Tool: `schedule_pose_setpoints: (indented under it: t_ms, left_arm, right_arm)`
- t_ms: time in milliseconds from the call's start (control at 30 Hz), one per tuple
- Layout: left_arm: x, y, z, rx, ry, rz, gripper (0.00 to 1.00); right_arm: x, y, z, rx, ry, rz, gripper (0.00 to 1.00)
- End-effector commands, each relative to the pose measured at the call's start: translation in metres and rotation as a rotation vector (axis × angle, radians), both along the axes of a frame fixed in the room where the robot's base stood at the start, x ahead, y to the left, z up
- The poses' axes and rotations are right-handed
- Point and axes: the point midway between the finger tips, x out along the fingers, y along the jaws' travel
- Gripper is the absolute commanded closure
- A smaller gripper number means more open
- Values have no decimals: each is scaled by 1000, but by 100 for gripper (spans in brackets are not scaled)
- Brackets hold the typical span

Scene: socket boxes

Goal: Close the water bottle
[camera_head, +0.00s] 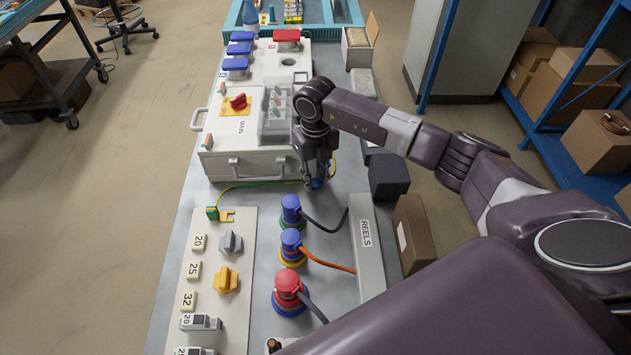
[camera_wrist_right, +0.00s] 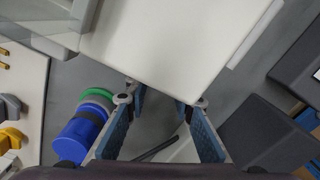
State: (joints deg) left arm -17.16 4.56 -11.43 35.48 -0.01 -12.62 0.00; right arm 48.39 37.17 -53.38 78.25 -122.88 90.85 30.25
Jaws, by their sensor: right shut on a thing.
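A blue bottle-shaped object (camera_head: 250,14) stands at the far end of the bench, cut off by the top edge, so its top is hidden. My right gripper (camera_head: 318,181) points down at the near right corner of the white box (camera_head: 245,165), far from the bottle. In the right wrist view its blue-padded fingers (camera_wrist_right: 160,102) stand apart, with the corner of the white box (camera_wrist_right: 165,45) reaching between their tips. It seems shut on that corner; the exact contact is unclear. My left gripper is not in view.
Plugs, blue (camera_head: 291,212) and red (camera_head: 287,288), stand near the gripper with cables. A grey REELS strip (camera_head: 366,255), dark block (camera_head: 388,178) and cardboard box (camera_head: 413,235) lie to the right. Blue shelving (camera_head: 545,140) stands farther right.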

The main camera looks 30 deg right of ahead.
Motion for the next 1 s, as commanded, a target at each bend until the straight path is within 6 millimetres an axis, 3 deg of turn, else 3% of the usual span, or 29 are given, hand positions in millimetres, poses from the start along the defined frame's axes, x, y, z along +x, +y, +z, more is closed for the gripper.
schedule_pose_setpoints:
  t_ms: [167, 700, 1000]
  left_arm:
    - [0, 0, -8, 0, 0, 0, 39]
    - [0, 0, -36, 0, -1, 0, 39]
    - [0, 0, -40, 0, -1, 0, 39]
  right_arm:
    - [2, 0, 28, 0, -7, 1, 85]
    - [1, 0, 157, 1, -6, 0, 85]
    - [1, 0, 188, 0, -2, 0, 85]
